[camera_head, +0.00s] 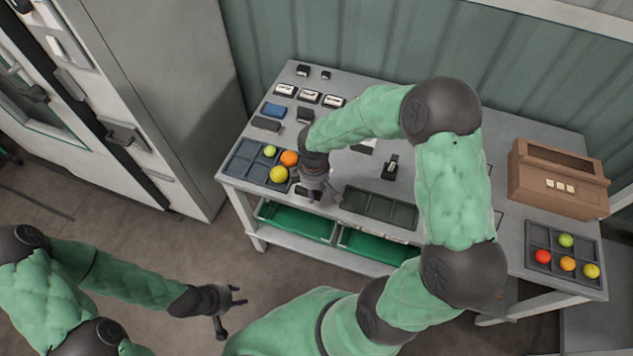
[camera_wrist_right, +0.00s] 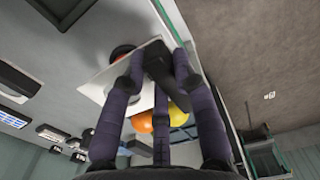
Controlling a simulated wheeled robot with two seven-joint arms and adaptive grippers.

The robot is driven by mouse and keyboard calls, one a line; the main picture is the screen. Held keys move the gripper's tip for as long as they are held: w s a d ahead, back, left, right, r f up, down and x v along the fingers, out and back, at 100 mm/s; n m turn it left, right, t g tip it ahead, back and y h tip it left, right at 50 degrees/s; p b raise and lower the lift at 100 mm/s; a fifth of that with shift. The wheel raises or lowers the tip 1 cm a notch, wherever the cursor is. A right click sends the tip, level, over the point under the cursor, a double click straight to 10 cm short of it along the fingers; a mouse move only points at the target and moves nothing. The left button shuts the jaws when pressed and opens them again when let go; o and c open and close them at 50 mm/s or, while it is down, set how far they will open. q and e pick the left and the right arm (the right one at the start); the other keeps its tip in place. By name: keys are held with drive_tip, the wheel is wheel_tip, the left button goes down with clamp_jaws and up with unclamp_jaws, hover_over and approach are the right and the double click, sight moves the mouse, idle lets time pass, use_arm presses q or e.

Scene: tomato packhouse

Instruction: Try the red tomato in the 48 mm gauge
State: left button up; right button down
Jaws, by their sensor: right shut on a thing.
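My right gripper (camera_head: 316,192) is low over the left part of the table, beside the left tray's tomatoes. In the right wrist view my right gripper (camera_wrist_right: 160,65) is shut on a dark block (camera_wrist_right: 165,68). A pale flat plate (camera_wrist_right: 98,88) lies against it; this looks like a gauge, but its size marking is not readable. A red, dark-edged round thing (camera_wrist_right: 122,52) shows at the plate's far edge; I cannot tell whether it is a tomato in the opening. A red tomato (camera_head: 543,256) sits in the right tray. My left gripper (camera_head: 236,299) is open and empty, off the table.
The left tray (camera_head: 240,164) holds green, orange and yellow tomatoes. The right tray (camera_head: 540,233) also holds green, orange and yellow ones. An empty dark tray (camera_head: 379,207) lies at the front. Several labelled blocks (camera_head: 309,97) stand behind. A brown box (camera_head: 530,185) is at right.

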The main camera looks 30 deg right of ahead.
sight(301, 189)
drive_tip(key=shift+r+p, duration=0.95)
drive_tip(key=shift+r, duration=0.45)
drive_tip(key=shift+w, duration=0.1)
drive_tip(key=shift+w+a+f+m, duration=0.1)
drive_tip(key=shift+w+a+m, duration=0.1)
drive_tip(key=shift+m, duration=0.1)
drive_tip(key=shift+w+a+r+m+b, duration=0.45)
drive_tip(key=shift+m+b, duration=0.35)
drive_tip(key=shift+m, duration=0.35)
drive_tip(key=shift+w+a+r+m+b, duration=0.25)
drive_tip(key=shift+w+m+b, duration=0.45)
drive_tip(key=shift+m, duration=0.4)
drive_tip(key=shift+w+a+r+m+b, duration=0.25)
drive_tip(key=shift+w+a+m+b, duration=0.15)
drive_tip(key=shift+m+b, duration=0.65)
drive_tip(key=shift+f+b, duration=1.4)
drive_tip(key=shift+f, duration=0.65)
drive_tip(key=shift+f+b, duration=0.7)
drive_tip(key=shift+f, duration=0.35)
